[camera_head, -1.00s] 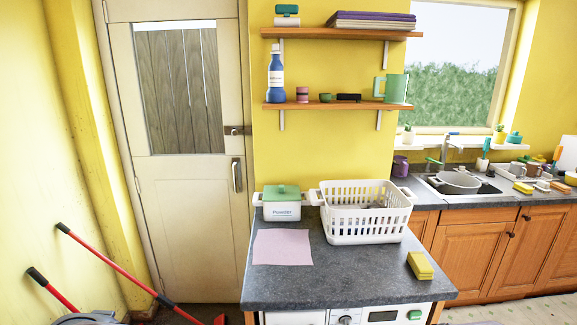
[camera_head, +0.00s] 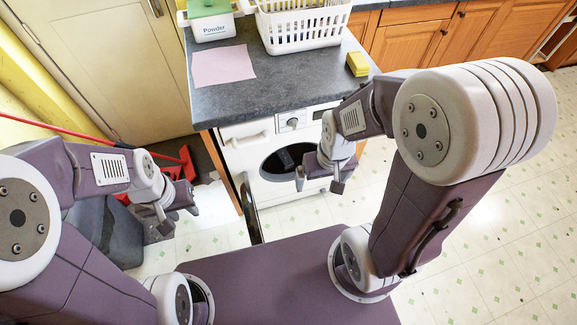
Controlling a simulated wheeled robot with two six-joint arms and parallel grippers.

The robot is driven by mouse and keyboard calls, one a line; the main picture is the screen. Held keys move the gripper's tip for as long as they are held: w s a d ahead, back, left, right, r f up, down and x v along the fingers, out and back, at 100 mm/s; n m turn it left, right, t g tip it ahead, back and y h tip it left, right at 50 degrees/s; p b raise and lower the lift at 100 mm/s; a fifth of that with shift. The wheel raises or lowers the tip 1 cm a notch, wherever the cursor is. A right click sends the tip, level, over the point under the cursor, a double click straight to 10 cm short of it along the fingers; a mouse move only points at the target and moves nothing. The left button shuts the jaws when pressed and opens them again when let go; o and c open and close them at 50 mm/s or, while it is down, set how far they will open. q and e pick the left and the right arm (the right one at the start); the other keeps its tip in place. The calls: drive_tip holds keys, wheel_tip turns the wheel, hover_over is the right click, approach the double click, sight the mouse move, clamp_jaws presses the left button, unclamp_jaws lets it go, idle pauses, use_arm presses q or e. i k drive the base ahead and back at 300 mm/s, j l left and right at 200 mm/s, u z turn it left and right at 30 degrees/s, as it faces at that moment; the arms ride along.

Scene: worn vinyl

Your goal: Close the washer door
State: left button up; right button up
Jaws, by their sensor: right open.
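The white washer (camera_head: 232,160) stands under the grey counter, with its round dark opening (camera_head: 290,160) showing in front. Its door (camera_head: 249,208) stands open, swung out to the left and seen nearly edge-on. My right gripper (camera_head: 319,184) is open and empty in front of the washer, to the right of the door and overlapping the right part of the opening in the picture. My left gripper (camera_head: 176,222) is to the left of the door, apart from it, and looks open and empty.
The counter (camera_head: 270,88) holds a powder box (camera_head: 211,22), a pink cloth (camera_head: 222,65), a white basket (camera_head: 300,27) and a yellow sponge (camera_head: 357,64). Red-handled tools (camera_head: 60,128) and a dark grey bin-like object (camera_head: 110,235) are at left. Floor on the right (camera_head: 490,235) is clear.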

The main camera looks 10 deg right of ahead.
sight(252, 221)
drive_tip(key=j+z, duration=0.25)
drive_tip(key=k+j+z, duration=0.2)
drive_tip(key=j, duration=0.25)
drive_tip(key=k+j+z, duration=0.1)
drive_tip(key=j+z, duration=0.15)
drive_tip(key=k+j+z, duration=0.25)
drive_tip(key=j, duration=0.15)
drive_tip(key=i, duration=0.1)
